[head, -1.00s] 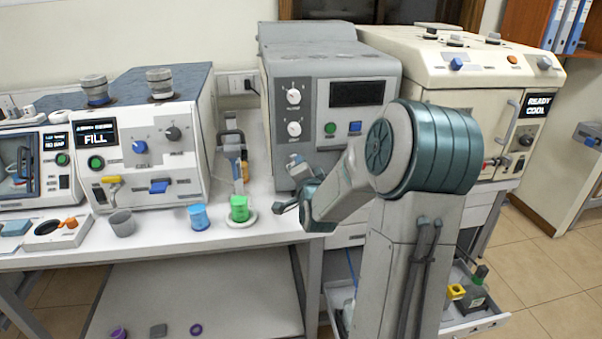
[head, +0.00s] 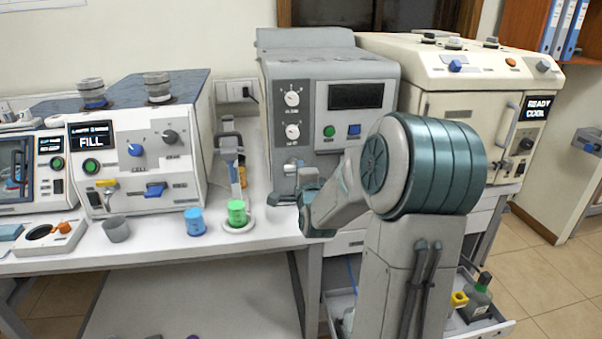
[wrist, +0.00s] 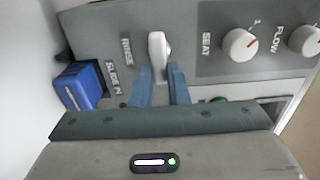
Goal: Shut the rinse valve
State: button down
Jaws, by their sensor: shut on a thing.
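The rinse valve is a white lever (wrist: 160,45) on a grey panel, beside the label RINSE in the wrist view. My gripper (wrist: 159,84) has its two blue fingers on either side of the lever's lower end and is shut on it. The lever stands roughly upright in that view. The panel belongs to the grey machine (head: 355,68) in the middle of the head view. There, my wrist is at the machine's lower front, and the lever is not clear to see.
The SEAT knob (wrist: 240,44) and FLOW knob (wrist: 305,40) lie right of the lever. A blue block (wrist: 80,87) is left of it, near the label SLIDE IN.

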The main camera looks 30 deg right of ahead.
jog(key=c, duration=1.4)
grip_release()
jog(key=b+v, duration=0.5)
jog(key=v, duration=0.8)
jog(key=shift+s+b, duration=0.35)
jog(key=shift+s, duration=0.05)
jog(key=shift+a, duration=0.1)
